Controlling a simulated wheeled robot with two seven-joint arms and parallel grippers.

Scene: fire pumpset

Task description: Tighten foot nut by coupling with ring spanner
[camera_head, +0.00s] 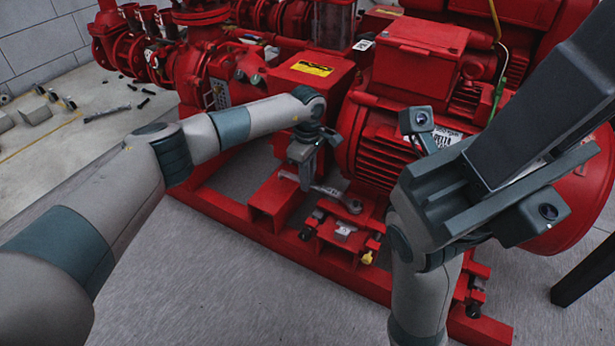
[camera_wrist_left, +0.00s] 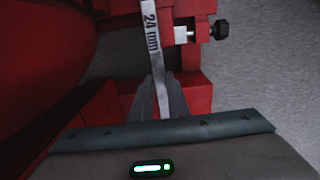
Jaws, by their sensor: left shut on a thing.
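My left gripper (camera_head: 303,172) is shut on a grey steel ring spanner (camera_head: 328,191), low in front of the red coupling housing. In the left wrist view the left fingertips (camera_wrist_left: 163,95) grip the spanner shank (camera_wrist_left: 151,35), marked "24 mm". The spanner's ring end (camera_head: 353,206) points right, over the red foot area by the motor. The foot nut cannot be made out, and I cannot tell whether the ring is around it. My right arm stands at the right, its dark gripper body (camera_head: 480,190) close to the camera; its fingertips are not visible.
The red motor (camera_head: 385,140) and the coupling housing (camera_head: 312,70) rise behind the spanner. A red base frame (camera_head: 210,203) runs below. A dark-knobbed bolt (camera_wrist_left: 219,29) sticks out near the spanner. Loose tools and parts lie on the floor at left. The front floor is clear.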

